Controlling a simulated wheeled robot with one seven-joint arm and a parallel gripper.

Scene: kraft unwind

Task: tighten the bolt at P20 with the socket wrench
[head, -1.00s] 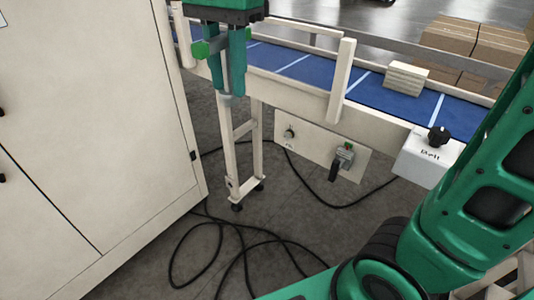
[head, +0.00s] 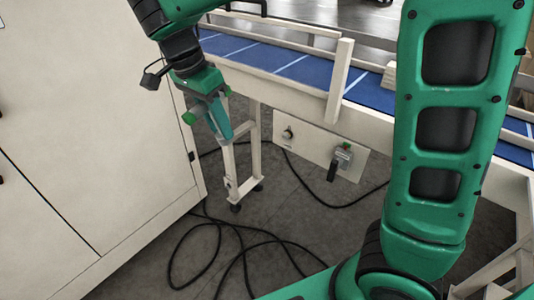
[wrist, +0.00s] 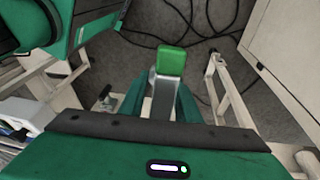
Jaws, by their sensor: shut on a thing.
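My gripper (head: 221,130) hangs tilted in front of the conveyor's leg in the head view, its fingers pointing down. It is shut on the socket wrench, whose green end (head: 188,118) sticks out to the left. In the wrist view the wrench's green end (wrist: 172,60) and grey metal part (wrist: 163,98) show between the fingers. A cream panel (head: 312,150) under the conveyor carries a small round fitting (head: 287,133) with a label too small to read. I cannot tell whether this is the bolt at P20. The wrench is apart from the panel.
A green-topped fitting with a black handle (head: 340,158) sits on the panel's right. A cream cabinet (head: 90,140) stands close on the left. The blue conveyor (head: 300,70) runs behind. A black cable (head: 240,228) lies looped on the floor.

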